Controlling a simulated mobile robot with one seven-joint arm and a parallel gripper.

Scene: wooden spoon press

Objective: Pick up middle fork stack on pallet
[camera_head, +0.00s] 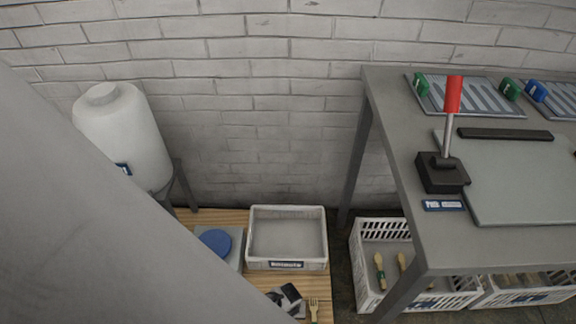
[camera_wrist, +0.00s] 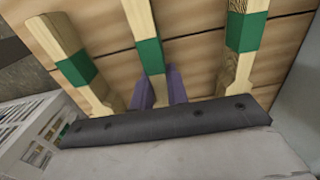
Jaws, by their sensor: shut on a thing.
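Three wooden fork stacks with green bands lie side by side in the wrist view: the left stack (camera_wrist: 75,67), the middle stack (camera_wrist: 148,45) and the right stack (camera_wrist: 246,32). My gripper (camera_wrist: 160,86) has its purple fingers shut on the middle stack, one on each side. The stack's lower end is hidden by the fingers and my dark gripper body. I cannot tell whether it touches the boards of the wooden pallet (camera_wrist: 200,62). In the head view, my gripper (camera_head: 288,296) is at the bottom, with one wooden fork (camera_head: 313,308) beside it on its right.
A white labelled crate (camera_head: 287,211) and a blue disc (camera_head: 215,241) stand on the pallet behind my gripper. A white tank (camera_head: 122,135) stands at left. A grey table (camera_head: 405,165) with a red-handled press (camera_head: 443,172) stands at right, above white crates (camera_head: 365,285).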

